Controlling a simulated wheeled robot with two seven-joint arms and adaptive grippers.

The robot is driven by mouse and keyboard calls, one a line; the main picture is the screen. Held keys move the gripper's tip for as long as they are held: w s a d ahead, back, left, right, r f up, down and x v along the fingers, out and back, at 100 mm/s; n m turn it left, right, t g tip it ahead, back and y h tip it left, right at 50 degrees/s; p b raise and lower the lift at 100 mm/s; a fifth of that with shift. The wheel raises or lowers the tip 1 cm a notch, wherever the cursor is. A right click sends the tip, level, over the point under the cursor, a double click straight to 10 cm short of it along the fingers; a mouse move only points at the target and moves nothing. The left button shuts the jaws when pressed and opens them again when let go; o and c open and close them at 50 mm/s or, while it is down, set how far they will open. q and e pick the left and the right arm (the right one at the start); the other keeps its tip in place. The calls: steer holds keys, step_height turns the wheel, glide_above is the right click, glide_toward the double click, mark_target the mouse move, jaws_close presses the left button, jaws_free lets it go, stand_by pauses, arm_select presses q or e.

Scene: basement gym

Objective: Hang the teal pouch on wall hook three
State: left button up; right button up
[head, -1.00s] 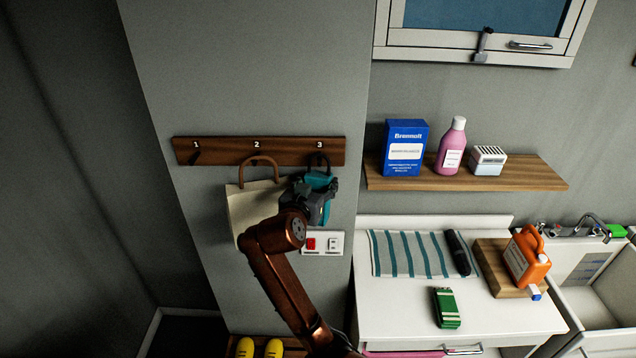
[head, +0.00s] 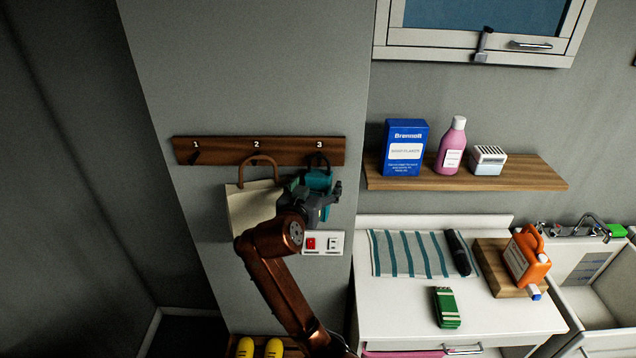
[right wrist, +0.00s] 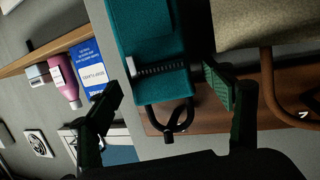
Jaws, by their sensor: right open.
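The teal pouch (head: 317,181) hangs below the number 3 on the wooden hook board (head: 222,151). In the right wrist view the pouch (right wrist: 147,35) shows its zip and a black loop (right wrist: 183,110); the loop appears to be around the dark hook (right wrist: 168,136). My right gripper (head: 325,200) is open just in front of the pouch's lower part and hides some of it. In the right wrist view its fingers (right wrist: 163,81) stand apart, one to each side of the pouch. My left gripper is not in view.
A cream bag (head: 250,207) with a brown handle hangs at hook 2, close to the left of the pouch. Hook 1 is empty.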

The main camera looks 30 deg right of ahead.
steer(key=v, duration=1.1)
steer(key=s+d+f+n+g+y, duration=0.1)
steer(key=s+d+f+n+y, duration=0.15)
steer(key=f, duration=0.85)
steer(key=s+d+f+n+g+y, duration=0.1)
steer(key=s+d+f+n, duration=0.15)
steer(key=f, duration=0.75)
steer(key=s+d+f+n+g+y, duration=0.1)
steer(key=s+d+f+y, duration=0.15)
steer(key=f, duration=0.85)
steer(key=s+a+f+n+g+y, duration=0.1)
steer(key=s+f+n+g+y, duration=0.3)
steer(key=s+f, duration=1.6)
steer(key=s+a+f+g+y+b, duration=0.1)
steer(key=s+f+b, duration=0.1)
steer(key=f, duration=1.3)
steer(key=s+a+f+b, duration=0.1)
steer(key=f+b, duration=0.2)
steer(key=f, duration=1.2)
steer(key=s+f+b, duration=0.2)
steer(key=s+f, duration=0.8)
steer(key=f, duration=0.2)
steer(key=s+f+g+b, duration=0.1)
steer(key=s+f+b, duration=0.1)
steer(key=s+f, duration=0.8)
step_height(320, 180, down, 3)
steer(key=shift+s+f+n+g, duration=0.1)
steer(key=shift+s+n+g, duration=0.2)
steer(key=shift+s+n, duration=0.1)
